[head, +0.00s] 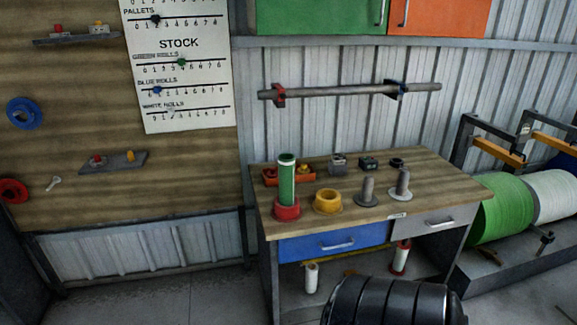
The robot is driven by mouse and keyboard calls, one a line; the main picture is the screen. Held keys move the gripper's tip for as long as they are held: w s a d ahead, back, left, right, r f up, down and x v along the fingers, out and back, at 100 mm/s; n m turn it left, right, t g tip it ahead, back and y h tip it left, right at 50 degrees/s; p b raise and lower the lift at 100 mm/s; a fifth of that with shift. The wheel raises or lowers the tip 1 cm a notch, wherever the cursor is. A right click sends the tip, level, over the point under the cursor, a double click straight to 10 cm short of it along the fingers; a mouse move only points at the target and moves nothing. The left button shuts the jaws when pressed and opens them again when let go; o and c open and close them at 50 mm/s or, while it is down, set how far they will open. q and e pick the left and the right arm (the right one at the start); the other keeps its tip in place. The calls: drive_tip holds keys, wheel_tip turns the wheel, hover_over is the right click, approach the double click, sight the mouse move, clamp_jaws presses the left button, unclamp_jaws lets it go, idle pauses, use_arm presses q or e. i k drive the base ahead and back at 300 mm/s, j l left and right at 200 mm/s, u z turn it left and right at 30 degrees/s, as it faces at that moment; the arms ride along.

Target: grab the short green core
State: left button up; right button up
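A green core (287,182), a hollow upright tube, stands at the left of the wooden workbench (430,178). Its lower end is in or behind a red flanged collar (287,209); I cannot tell how far down it reaches. No other green core shows, so its length cannot be compared with another. Neither of my grippers is in view.
A yellow flanged ring (327,201) and two grey posts (368,190) stand right of the green core. An orange tray (270,177) lies behind it. Green and white rolls (500,207) are at the right. A black ribbed shape (390,303) fills the bottom foreground.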

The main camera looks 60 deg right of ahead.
sight(286, 161)
drive_tip(key=k+l+z, duration=0.2)
drive_tip(key=l+z, duration=0.25)
drive_tip(key=k+l+z, duration=0.15)
drive_tip(key=z, duration=0.3)
drive_tip(key=k+l+z, duration=0.1)
drive_tip(key=l, duration=0.6)
drive_tip(key=k+l, duration=0.1)
drive_tip(key=l, duration=0.65)
drive_tip(key=k+l+z, duration=0.15)
drive_tip(key=l, duration=0.55)
